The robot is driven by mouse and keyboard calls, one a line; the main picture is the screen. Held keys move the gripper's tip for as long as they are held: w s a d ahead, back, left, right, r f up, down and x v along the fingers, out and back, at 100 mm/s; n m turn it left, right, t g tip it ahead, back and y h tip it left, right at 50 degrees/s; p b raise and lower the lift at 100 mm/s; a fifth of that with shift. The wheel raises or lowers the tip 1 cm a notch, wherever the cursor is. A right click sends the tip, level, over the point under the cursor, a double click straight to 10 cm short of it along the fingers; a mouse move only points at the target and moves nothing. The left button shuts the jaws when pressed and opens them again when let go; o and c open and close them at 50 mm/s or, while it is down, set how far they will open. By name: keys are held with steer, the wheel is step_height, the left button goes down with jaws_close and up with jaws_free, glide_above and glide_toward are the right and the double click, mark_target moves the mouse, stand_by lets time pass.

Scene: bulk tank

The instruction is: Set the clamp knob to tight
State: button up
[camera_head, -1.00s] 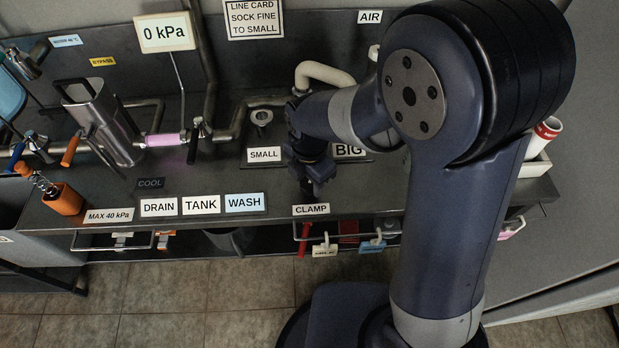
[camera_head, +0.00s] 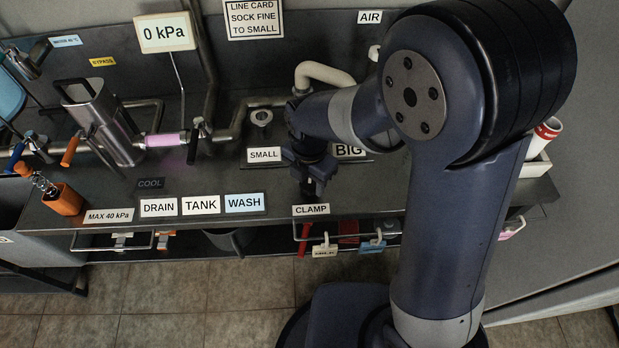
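The CLAMP label (camera_head: 311,210) is on the front edge of the dark bench, right of the middle. My gripper (camera_head: 308,188) points down just above and behind this label, between the SMALL label (camera_head: 264,155) and the BIG label (camera_head: 348,150). The clamp knob itself cannot be made out; my gripper and wrist cover the spot behind the label. Whether the fingers are open or shut, or touch anything, is too dark and small to tell.
A metal jug (camera_head: 103,120) and a pink tube section (camera_head: 163,140) stand at the left. A beige curved pipe (camera_head: 322,72) rises behind my wrist. Tags hang on a rail (camera_head: 285,237) below the edge.

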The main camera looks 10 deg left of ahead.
mark_target(309, 183)
steer(key=o, duration=0.3)
steer(key=shift+o, duration=0.2)
step_height(309, 183, up, 11)
steer(key=shift+p, duration=0.35)
steer(key=shift+f, duration=0.2)
step_height(309, 183, down, 11)
steer(key=shift+r+b, duration=0.1)
steer(key=shift+b, duration=0.25)
steer(key=shift+m, duration=0.3)
steer(key=shift+r, duration=0.1)
